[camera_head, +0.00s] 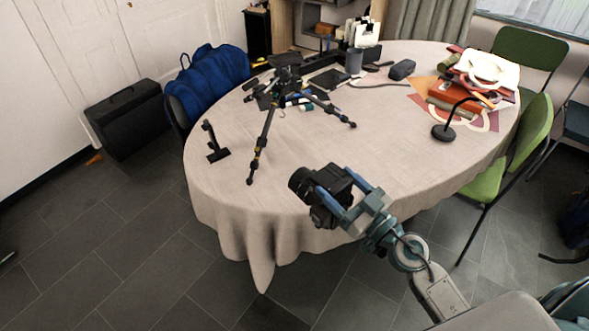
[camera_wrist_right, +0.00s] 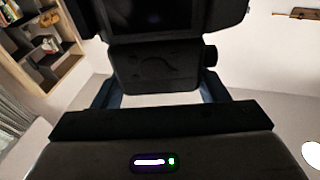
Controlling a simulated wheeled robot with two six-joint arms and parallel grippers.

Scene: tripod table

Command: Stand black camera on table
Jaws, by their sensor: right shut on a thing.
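The black camera (camera_head: 323,192) is held at the near edge of the oval table (camera_head: 300,150), its lens pointing left in the head view. My right gripper (camera_head: 345,197) is shut on it, with a blue finger on each side of the body. In the right wrist view the camera (camera_wrist_right: 158,65) fills the upper middle, between the two fingers of the gripper (camera_wrist_right: 160,98). I cannot tell whether its base touches the tablecloth. My left gripper is in neither view.
A black tripod (camera_head: 275,100) stands with spread legs on the table's left part. A small black stand (camera_head: 215,145) is at the left edge. A black lamp (camera_head: 445,130) and a pile of books (camera_head: 470,85) are at the right. The table's middle is clear.

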